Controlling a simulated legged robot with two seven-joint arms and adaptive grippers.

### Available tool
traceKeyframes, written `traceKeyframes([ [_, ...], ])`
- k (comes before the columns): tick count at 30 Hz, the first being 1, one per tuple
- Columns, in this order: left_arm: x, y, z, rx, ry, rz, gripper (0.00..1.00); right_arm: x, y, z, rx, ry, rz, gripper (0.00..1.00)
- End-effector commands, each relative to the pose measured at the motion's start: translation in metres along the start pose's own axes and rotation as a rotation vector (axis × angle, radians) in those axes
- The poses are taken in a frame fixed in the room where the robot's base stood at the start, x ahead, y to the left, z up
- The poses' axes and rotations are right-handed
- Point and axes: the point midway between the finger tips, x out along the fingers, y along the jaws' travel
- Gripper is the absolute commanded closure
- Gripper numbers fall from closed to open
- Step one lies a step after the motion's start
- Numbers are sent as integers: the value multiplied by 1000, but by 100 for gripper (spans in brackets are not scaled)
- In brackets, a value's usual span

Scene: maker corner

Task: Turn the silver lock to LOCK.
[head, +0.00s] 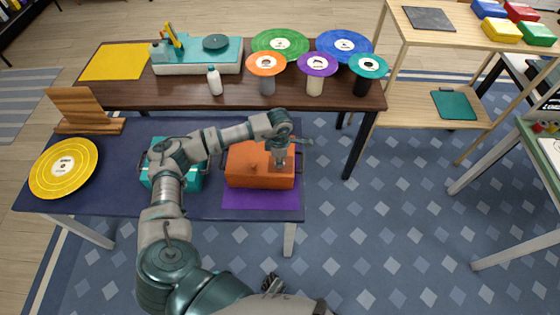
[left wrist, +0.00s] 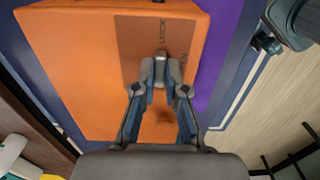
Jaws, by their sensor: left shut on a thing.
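The orange box (head: 249,166) stands on the dark blue table. It fills much of the left wrist view (left wrist: 70,60), with a brown panel (left wrist: 130,40) on its face. The silver lock (left wrist: 161,54) sits on that panel, mostly hidden by the fingertips. The word LOCK is printed beside it, and a second, partly covered word is at its right. I cannot read which way the lock points. My left gripper (head: 281,162) is at the box's right part, shut on the lock (left wrist: 160,72). A dark claw-like part, likely my right gripper (head: 271,285), shows low in the head view, its jaws unclear.
A teal box (head: 160,178) stands left of the orange one, partly behind my left arm. A purple mat (head: 260,199) lies under the orange box. A yellow record (head: 64,168) and wooden stand (head: 85,105) are at left. A brown table with record stands (head: 267,85) is behind.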

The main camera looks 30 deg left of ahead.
Motion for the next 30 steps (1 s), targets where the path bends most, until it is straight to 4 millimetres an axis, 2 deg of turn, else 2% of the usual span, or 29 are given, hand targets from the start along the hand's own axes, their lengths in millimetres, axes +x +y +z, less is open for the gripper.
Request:
traceKeyframes([
  [18,2,-2,0,43,3,-6,100,-3,0,-2,0,1,0,100],
  [19,2,-2,0,43,3,-6,84,-3,0,-2,0,1,0,100],
  [21,2,-2,0,42,3,-6,66,-3,0,-2,0,1,0,100],
  [22,2,-2,0,42,3,-5,64,-3,0,-2,0,1,0,100],
  [30,0,-1,0,40,1,-2,64,-3,1,-2,1,0,1,100],
])
